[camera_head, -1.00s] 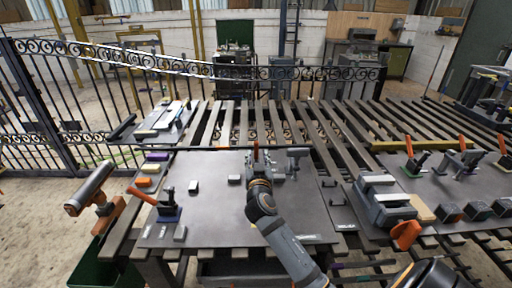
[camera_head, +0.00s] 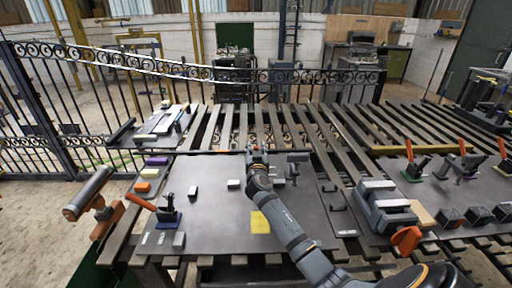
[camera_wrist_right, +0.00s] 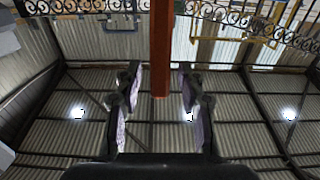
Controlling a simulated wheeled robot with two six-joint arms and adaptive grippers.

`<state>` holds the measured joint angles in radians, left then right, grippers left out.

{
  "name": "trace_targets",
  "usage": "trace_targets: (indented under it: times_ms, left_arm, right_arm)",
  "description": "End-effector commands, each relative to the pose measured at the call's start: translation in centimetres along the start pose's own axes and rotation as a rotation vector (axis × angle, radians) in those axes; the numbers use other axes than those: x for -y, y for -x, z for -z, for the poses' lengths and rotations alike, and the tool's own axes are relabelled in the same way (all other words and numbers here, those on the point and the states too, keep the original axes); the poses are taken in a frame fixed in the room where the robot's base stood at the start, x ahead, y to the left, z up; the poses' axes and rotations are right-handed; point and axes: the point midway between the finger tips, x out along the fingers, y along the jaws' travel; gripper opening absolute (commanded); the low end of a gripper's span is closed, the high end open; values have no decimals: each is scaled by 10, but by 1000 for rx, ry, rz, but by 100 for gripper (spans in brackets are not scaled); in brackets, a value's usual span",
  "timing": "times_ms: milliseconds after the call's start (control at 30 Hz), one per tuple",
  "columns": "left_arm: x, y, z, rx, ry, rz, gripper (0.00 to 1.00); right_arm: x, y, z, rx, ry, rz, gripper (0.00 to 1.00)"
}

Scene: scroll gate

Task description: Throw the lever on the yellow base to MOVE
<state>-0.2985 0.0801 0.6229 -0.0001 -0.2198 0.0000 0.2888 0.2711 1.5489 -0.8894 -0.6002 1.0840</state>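My right gripper (camera_head: 257,158) is at the far middle of the grey table, with my arm reaching up from the lower right. In the right wrist view its two fingers (camera_wrist_right: 160,100) stand apart. An orange-brown bar (camera_wrist_right: 161,50) comes down from the top of that view into the space between them, with gaps on both sides; it looks like a lever handle. In the head view only a small reddish bit shows at the gripper. A yellow patch (camera_head: 260,222) lies on the table beside my forearm. I cannot tell whether it is the lever's base. My left gripper is not visible.
A grey clamp-like block (camera_head: 388,208) stands right of the table. More levers (camera_head: 414,164) are farther right. Slatted rails (camera_head: 340,130) run behind.

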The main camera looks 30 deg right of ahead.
Motion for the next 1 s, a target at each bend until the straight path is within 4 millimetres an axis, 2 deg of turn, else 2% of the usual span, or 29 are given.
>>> trace_targets:
  times_ms: [233,533,1000]
  left_arm:
    - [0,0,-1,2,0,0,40]
    - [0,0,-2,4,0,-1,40]
    - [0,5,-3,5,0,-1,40]
  right_arm:
    - [0,-1,-1,0,1,0,40]
    - [0,-1,0,0,0,0,0]
    - [0,-2,2,10,0,0,0]
